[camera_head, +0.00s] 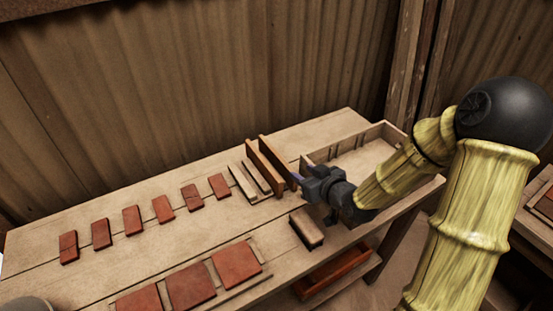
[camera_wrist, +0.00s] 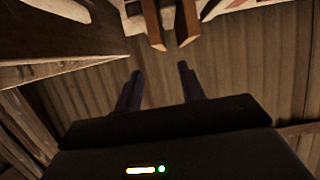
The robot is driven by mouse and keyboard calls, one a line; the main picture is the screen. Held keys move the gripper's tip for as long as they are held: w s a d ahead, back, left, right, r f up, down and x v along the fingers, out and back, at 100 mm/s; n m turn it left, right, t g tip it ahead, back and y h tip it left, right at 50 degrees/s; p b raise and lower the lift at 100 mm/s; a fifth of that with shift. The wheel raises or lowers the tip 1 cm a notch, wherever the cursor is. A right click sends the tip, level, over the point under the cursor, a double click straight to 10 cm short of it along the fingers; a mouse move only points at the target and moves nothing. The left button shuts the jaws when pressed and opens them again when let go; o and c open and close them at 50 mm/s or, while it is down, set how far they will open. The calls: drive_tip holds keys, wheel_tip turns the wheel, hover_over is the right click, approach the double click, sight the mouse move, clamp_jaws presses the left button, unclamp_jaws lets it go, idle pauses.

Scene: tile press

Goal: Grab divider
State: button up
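Two upright brown wooden boards (camera_head: 270,164), which look like dividers, stand side by side on the table next to the open box. In the wrist view their ends (camera_wrist: 187,22) show at the top centre, with a gap between them. My gripper (camera_head: 296,177) is just to the right of the boards, near the box's left side. In the wrist view my gripper (camera_wrist: 160,68) has its two dark fingers apart with nothing between them. The fingertips point toward the board ends and look apart from them.
An open wooden box (camera_head: 350,158) stands right of the boards, partly behind my arm. Pale slats (camera_head: 243,184) lie left of them. Small red tiles (camera_head: 163,209) form a row, larger red tiles (camera_head: 236,264) lie in front, and a wooden block (camera_head: 306,229) sits near the front edge.

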approach(280, 157)
drive_tip(key=shift+w+a+f, duration=0.4)
drive_tip(key=shift+w+f, duration=0.15)
drive_tip(key=shift+w, duration=0.05)
drive_tip(key=shift+w+a+f, duration=0.45)
drive_tip(key=shift+w+f, duration=0.15)
drive_tip(key=shift+w, duration=0.05)
drive_tip(key=shift+w+a+p, duration=0.25)
drive_tip(key=shift+w+p, duration=0.15)
drive_tip(key=x, duration=0.4)
drive_tip(key=shift+w+a+r+p, duration=0.1)
drive_tip(key=shift+a+r+p, duration=0.15)
drive_tip(key=shift+a+p, duration=0.15)
drive_tip(key=shift+w+d, duration=0.1)
drive_tip(key=shift+d, duration=0.3)
drive_tip(key=shift+a, duration=0.1)
clamp_jaws()
